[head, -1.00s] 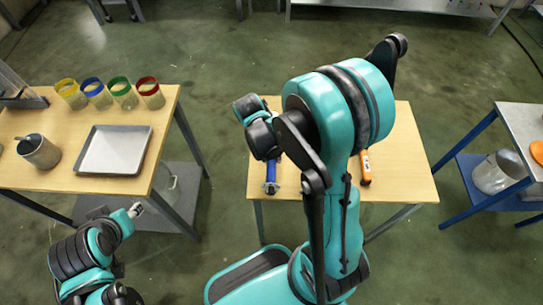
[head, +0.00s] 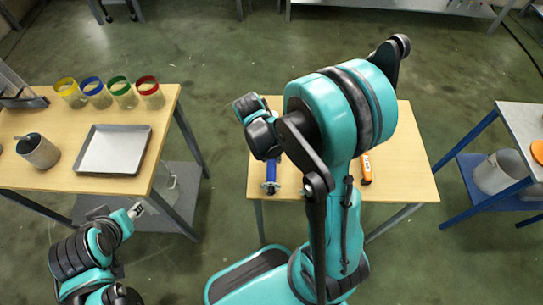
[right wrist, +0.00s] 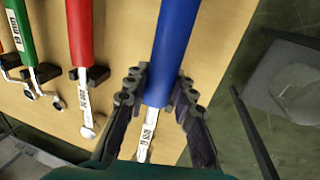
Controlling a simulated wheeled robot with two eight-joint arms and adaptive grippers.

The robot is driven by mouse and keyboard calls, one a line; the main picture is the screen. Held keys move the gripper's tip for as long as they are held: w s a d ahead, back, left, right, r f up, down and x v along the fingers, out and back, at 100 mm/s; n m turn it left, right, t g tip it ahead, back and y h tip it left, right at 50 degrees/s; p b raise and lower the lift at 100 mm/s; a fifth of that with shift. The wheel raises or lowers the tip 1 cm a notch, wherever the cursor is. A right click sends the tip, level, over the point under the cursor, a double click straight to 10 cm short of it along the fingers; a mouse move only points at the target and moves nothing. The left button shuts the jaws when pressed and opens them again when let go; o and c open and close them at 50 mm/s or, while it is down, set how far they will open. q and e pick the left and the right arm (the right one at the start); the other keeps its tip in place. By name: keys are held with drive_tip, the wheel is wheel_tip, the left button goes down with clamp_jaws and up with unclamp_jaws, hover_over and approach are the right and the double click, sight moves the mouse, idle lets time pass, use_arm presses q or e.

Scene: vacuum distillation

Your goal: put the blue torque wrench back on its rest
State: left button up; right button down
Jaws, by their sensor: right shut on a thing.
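The blue torque wrench (right wrist: 171,55) has a blue handle and a silver, labelled shaft (right wrist: 148,132). In the right wrist view my right gripper (right wrist: 156,88) is shut on it, with a dark finger on each side where handle meets shaft. In the head view the blue wrench (head: 271,170) shows at the left of the middle table, partly covered by my right wrist. I cannot tell its height above the table, and no rest shows under it. My left gripper (head: 136,210) is low at the left, apart from the tables; its jaw opening is too small to judge.
Red (right wrist: 80,35), green (right wrist: 19,32) and orange wrenches lie left of the blue one in the wrist view; black rests (right wrist: 97,74) show under red and green. The orange wrench (head: 366,168) also shows at right on the middle table (head: 405,150). The left table holds a tray (head: 114,150).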

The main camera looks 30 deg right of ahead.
drive_tip(key=shift+a+b+x, duration=0.15)
drive_tip(key=shift+b+x, duration=0.55)
drive_tip(key=shift+x, duration=0.05)
drive_tip(key=shift+a+b+x, duration=0.15)
drive_tip(key=shift+b+x, duration=0.55)
drive_tip(key=c, duration=1.2)
unclamp_jaws()
drive_tip(key=shift+w, duration=0.15)
drive_tip(key=v, duration=1.2)
drive_tip(key=s+a+r+n+t, duration=0.1)
drive_tip(key=s+n+t, duration=0.1)
drive_tip(key=s+a+r+n+t+y, duration=0.1)
drive_tip(key=s+a+n+t, duration=0.1)
drive_tip(key=t, duration=0.1)
drive_tip(key=s+a+r+n+t+y, duration=0.1)
drive_tip(key=s+r+n+t, duration=0.1)
drive_tip(key=t, duration=0.1)
drive_tip(key=shift+a, duration=0.25)
